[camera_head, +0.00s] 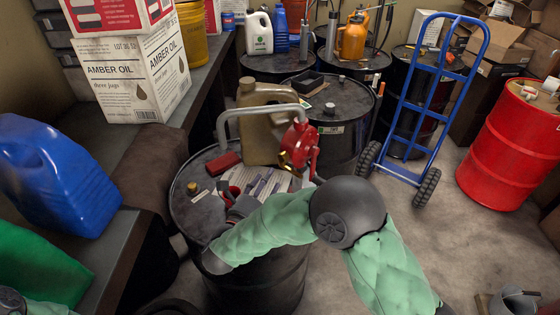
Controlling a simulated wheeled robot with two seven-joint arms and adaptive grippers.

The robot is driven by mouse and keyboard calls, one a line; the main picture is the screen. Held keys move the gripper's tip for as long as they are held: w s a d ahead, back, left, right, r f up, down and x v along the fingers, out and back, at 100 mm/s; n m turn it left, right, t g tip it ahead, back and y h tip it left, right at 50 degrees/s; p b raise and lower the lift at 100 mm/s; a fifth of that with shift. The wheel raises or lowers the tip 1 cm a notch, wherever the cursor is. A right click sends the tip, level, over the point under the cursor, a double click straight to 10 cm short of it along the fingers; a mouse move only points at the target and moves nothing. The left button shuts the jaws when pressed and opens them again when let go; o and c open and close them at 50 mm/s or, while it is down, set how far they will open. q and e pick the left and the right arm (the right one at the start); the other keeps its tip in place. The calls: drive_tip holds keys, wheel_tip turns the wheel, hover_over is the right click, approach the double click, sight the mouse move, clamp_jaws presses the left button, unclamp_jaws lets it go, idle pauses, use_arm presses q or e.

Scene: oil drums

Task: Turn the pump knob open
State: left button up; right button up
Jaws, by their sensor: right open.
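A red pump (303,146) with a brass-coloured part on its left side stands at the right of the top of the near black drum (265,285). A bent grey pipe (255,110) runs from the pump to the left. I cannot clearly tell the knob apart from the pump body. My right arm reaches across the drum's front, and my right gripper (262,187) is open over the drum top, left of and below the pump, apart from it. It is partly hidden by my forearm and blends with the items behind it. My left gripper is not in view.
A tan jug (265,125) stands behind the pipe. A red block (223,163) and a brass cap (192,188) are on the drum top. More black drums stand behind. A blue hand truck (415,100) and red drum (510,150) are at right, with clear floor between.

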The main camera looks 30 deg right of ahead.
sight(281, 159)
drive_tip(key=x, duration=0.8)
clamp_jaws()
